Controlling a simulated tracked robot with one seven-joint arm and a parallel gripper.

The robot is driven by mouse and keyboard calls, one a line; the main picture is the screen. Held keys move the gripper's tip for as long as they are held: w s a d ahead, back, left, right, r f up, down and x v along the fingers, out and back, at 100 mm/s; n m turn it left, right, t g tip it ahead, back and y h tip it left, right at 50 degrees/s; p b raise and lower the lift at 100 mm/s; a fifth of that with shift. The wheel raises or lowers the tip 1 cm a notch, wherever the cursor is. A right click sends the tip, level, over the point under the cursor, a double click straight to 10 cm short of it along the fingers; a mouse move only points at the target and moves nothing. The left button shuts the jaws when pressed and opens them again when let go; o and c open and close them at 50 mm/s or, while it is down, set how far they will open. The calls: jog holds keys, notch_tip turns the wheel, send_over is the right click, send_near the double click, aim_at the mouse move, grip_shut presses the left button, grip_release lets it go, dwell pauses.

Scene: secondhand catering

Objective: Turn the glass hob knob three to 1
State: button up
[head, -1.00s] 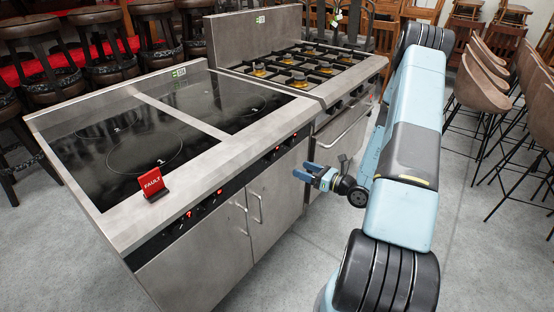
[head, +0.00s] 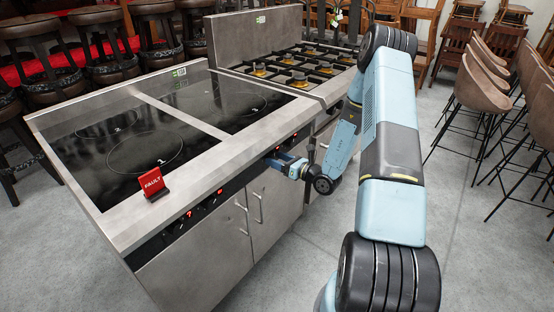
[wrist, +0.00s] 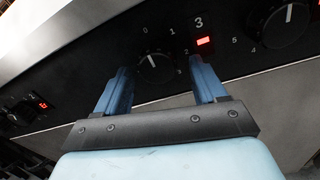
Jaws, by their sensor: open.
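Knob three (wrist: 155,68) is a round black knob on the hob's dark front panel, with a white pointer line pointing up and slightly left, towards the 0. A large white 3 and a lit red display (wrist: 204,41) are to its right. My gripper (wrist: 158,78) is open, its blue fingers on either side of the knob in the wrist view; I cannot tell whether they touch it. In the head view, my gripper (head: 277,158) is at the front panel of the glass hob (head: 195,155) and hides the knob.
Another knob (wrist: 285,22) is at the upper right in the wrist view. A red FAULT sign (head: 152,183) stands on the hob's front edge. A gas range (head: 300,68) adjoins the hob on the right. Bar stools (head: 478,85) are at the right; grey floor is clear in front.

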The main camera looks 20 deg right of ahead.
jog(key=shift+w+a, duration=0.45)
jog(key=shift+w, duration=0.1)
jog(key=shift+c, duration=0.2)
